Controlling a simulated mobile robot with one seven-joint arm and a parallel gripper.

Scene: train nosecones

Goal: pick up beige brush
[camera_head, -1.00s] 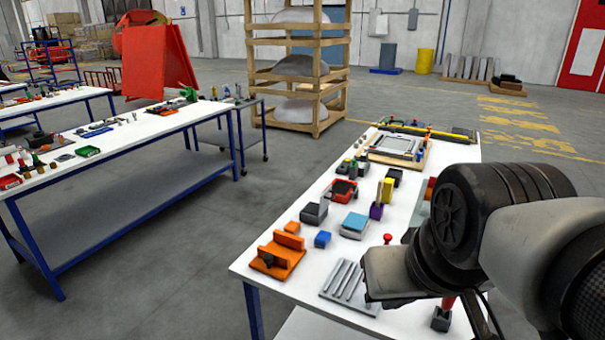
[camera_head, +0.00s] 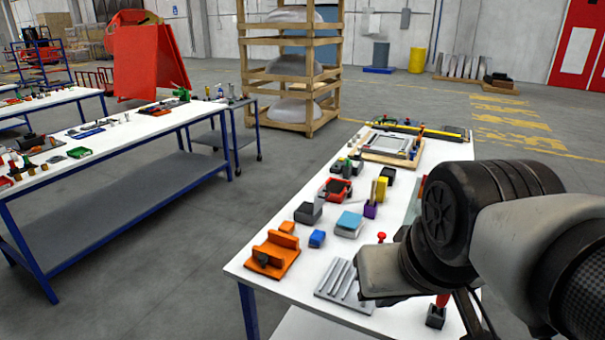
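A thin beige upright piece (camera_head: 373,189) stands in a small purple holder (camera_head: 370,210) at the middle of the near white table. It may be the beige brush, but it is too small to tell for sure. My gripper (camera_head: 385,277) shows only as a grey body at the end of my arm, above the table's near right part. It is in front of and apart from the purple holder in the picture. Its fingers are not visible, so I cannot see if it is open or holds anything.
The white table (camera_head: 262,278) carries an orange fixture (camera_head: 272,256), a grey ribbed plate (camera_head: 345,286), a blue-topped box (camera_head: 349,223), a yellow block (camera_head: 382,188) and a framed tray (camera_head: 393,148). My arm hides its right side. Another table (camera_head: 125,147) stands left across open floor.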

